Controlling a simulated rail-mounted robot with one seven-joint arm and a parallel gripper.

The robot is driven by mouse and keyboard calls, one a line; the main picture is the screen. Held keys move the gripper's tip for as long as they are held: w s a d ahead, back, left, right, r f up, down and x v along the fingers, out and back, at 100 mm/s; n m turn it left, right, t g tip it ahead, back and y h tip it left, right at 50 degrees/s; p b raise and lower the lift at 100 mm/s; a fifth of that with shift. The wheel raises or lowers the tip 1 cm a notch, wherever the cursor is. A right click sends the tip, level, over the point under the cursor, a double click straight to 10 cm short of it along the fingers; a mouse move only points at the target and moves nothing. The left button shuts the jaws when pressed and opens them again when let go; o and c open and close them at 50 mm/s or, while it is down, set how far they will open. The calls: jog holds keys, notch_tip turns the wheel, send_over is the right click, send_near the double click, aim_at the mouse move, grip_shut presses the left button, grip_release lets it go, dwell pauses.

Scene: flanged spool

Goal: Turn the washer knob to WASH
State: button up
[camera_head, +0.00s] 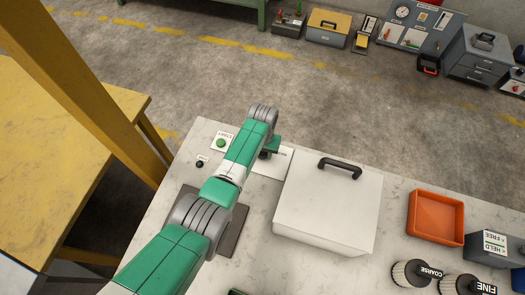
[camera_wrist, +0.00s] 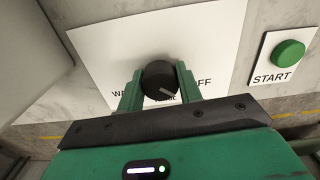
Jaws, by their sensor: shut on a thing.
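The washer knob (camera_wrist: 157,77) is round and black with a pale pointer line, on a white label plate (camera_wrist: 110,50) in the wrist view. My gripper (camera_wrist: 160,74) has its two green fingers shut on the knob's sides. The pointer slants to the lower right. A partly covered word starting "WA" is at the left of the knob, and "OFF" is at the right. A third word below the knob is mostly hidden. In the head view my gripper (camera_head: 270,148) is over the plate (camera_head: 272,168), and my arm hides the knob.
A green START button (camera_wrist: 288,53) is to the right in the wrist view. In the head view, a white box with a black handle (camera_head: 330,205) stands close right of my gripper. An orange tray (camera_head: 436,218) is farther right, and a small black knob (camera_head: 199,164) is left of my arm.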

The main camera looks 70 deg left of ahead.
jog(key=m, duration=1)
jog(key=shift+m, duration=0.4)
jog(key=m, duration=0.5)
jog(key=shift+a+m, duration=0.1)
jog(key=shift+m, duration=2.3)
jog(key=o, duration=1)
jog(key=shift+r, duration=0.1)
